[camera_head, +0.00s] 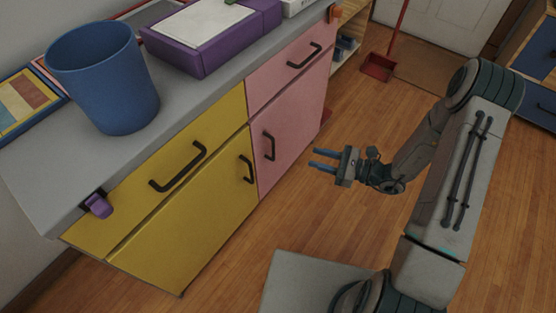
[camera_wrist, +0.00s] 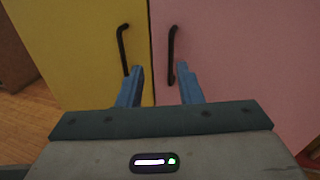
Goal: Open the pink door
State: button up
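The pink door (camera_head: 289,137) is the lower front of the pink cabinet section, below a pink drawer (camera_head: 292,64). It looks shut. Its black upright handle (camera_head: 269,146) is on the door's left side. In the wrist view the pink door (camera_wrist: 245,70) fills the right side, and its handle (camera_wrist: 172,50) stands just beyond my fingertips, nearer the right finger. My gripper (camera_head: 316,160) is in front of the pink door, apart from it. In the wrist view my gripper (camera_wrist: 160,72) has its blue fingers spread, with nothing between them.
The yellow door (camera_head: 190,231) is left of the pink one; its handle (camera_head: 246,169) is close to the pink door's handle. The counter (camera_head: 130,142) holds a blue bin (camera_head: 103,78) and a purple box (camera_head: 207,38). Wooden floor (camera_head: 240,283) is clear before the cabinet. A red dustpan (camera_head: 379,67) stands farther back.

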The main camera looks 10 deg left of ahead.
jog(key=w+a+f+b, duration=0.1)
jog(key=a+f+b, duration=0.1)
jog(key=a, duration=0.4)
jog(key=w+a+f+m+t+b, duration=0.1)
jog(key=w+a+f+b, duration=0.1)
jog(key=a, duration=0.5)
jog(key=shift+w+a+m+t+b, duration=0.2)
jog(key=shift+m+t+b, duration=0.1)
jog(key=shift+b, duration=0.05)
grip_shut()
